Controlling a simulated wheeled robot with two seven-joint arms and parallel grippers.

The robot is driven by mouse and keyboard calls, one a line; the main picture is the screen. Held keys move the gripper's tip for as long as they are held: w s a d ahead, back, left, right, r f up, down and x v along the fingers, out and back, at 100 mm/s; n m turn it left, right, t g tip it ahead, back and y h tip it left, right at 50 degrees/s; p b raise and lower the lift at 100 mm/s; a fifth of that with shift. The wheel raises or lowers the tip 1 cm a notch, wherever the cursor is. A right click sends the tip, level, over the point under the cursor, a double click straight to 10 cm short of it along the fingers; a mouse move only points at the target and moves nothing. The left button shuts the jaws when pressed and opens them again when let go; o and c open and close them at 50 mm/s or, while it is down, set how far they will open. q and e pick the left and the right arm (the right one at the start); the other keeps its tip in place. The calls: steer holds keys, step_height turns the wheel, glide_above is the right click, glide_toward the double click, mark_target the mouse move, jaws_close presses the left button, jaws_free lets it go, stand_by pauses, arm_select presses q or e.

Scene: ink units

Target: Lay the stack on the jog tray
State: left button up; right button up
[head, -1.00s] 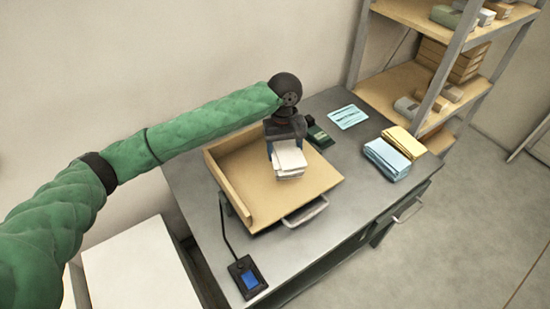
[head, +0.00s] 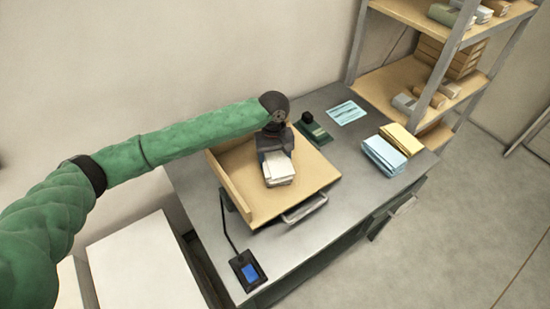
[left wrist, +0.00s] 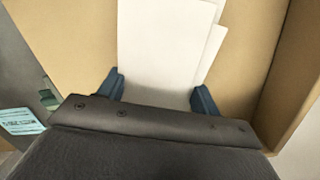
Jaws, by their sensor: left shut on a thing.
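The white paper stack (head: 278,169) is over the wooden jog tray (head: 308,187), close to its surface; I cannot tell whether it touches. My left gripper (head: 275,156) is shut on the stack's back end. In the left wrist view the stack (left wrist: 165,40) runs forward between the two blue fingers (left wrist: 157,92), with one sheet edge sticking out unevenly at the right. The tray (left wrist: 70,40) shows on both sides of it, with its raised wall at the right. My right gripper is not in view.
A green stamp-like device (head: 313,130), a blue printed sheet (head: 346,113), and blue (head: 383,156) and yellow (head: 401,139) stacks lie on the grey table (head: 350,205). A small control box (head: 248,271) sits at the front. Shelves (head: 440,60) stand behind right.

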mark_target(274, 153)
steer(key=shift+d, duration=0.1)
arm_select(q)
steer(key=o, duration=1.2)
steer(key=shift+f, duration=0.1)
steer(key=shift+c, duration=0.2)
steer(key=shift+o, duration=0.5)
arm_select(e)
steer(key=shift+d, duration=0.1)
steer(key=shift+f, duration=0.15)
arm_select(q)
steer(key=shift+r+b, duration=0.3)
steer(key=shift+r, duration=0.15)
steer(key=r+b, duration=0.1)
steer(key=r, duration=0.2)
steer(key=w+r+b, duration=0.1)
steer(key=r, duration=0.2)
steer(key=r+b, duration=0.1)
steer(key=r, duration=0.3)
steer(key=shift+w+a+r, duration=0.1)
steer(key=shift+w, duration=0.1)
steer(key=shift+r+b, duration=0.3)
steer(key=shift+r, duration=0.25)
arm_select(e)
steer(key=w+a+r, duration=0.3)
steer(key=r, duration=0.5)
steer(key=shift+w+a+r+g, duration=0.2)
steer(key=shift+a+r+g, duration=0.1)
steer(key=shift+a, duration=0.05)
